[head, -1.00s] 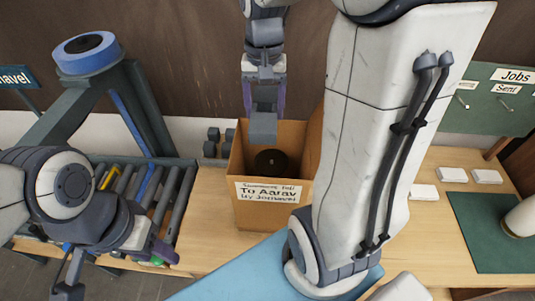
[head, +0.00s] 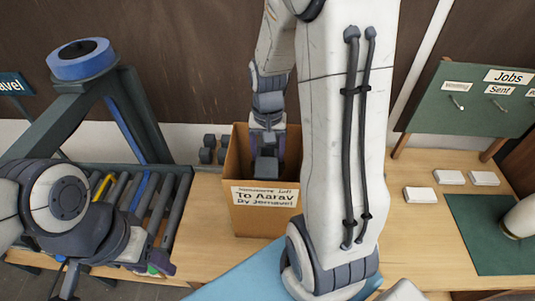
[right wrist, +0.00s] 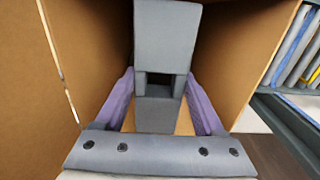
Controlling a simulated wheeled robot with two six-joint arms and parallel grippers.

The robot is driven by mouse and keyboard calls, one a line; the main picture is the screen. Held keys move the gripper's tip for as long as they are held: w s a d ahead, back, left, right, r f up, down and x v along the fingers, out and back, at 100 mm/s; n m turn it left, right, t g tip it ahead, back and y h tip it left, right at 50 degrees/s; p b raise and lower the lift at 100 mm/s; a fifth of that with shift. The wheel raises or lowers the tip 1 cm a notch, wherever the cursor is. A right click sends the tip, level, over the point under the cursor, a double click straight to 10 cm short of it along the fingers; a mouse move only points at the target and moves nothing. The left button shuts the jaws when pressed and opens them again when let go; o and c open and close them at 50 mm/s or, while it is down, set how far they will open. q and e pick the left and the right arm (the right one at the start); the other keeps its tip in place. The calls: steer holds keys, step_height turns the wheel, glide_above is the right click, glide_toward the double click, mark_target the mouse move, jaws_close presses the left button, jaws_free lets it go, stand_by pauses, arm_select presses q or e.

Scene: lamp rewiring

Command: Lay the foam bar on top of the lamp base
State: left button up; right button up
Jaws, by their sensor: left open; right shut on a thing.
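The grey foam bar (head: 266,168) is inside the open cardboard box (head: 264,219), below the rim. My right gripper (head: 268,152) reaches down into the box and is shut on the bar. In the right wrist view the foam bar (right wrist: 167,38) sits between the purple fingers of the right gripper (right wrist: 158,80), with the box walls on both sides. The lamp base is hidden now; I cannot tell whether the bar touches it. My left gripper (head: 158,264) is open at the lower left, by the rollers, away from the box.
Several dark grey blocks (head: 208,150) stand behind the box on the left. A roller conveyor (head: 170,205) is at left. White cards (head: 450,177) and a green mat (head: 480,245) lie at right, below a jobs board (head: 470,100). My right arm covers the middle.

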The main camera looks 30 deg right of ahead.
steer(key=shift+f, duration=0.75)
steer(key=shift+f, duration=0.35)
steer(key=o, duration=1.3)
steer(key=shift+r, duration=0.2)
step_height(320, 180, up, 12)
steer(key=b, duration=0.2)
steer(key=s+a+f+n, duration=0.1)
steer(key=s+a+n, duration=0.25)
steer(key=a, duration=0.45)
steer(key=s+a+f+n, duration=0.1)
steer(key=s+a+n, duration=0.1)
steer(key=a+n, duration=0.45)
steer(key=s+a+f+n+y, duration=0.1)
steer(key=s+a+n, duration=0.3)
steer(key=s+a, duration=0.4)
steer(key=shift+s+a+f+n, duration=0.2)
steer(key=shift+s+f+n, duration=0.2)
steer(key=shift+s, duration=0.5)
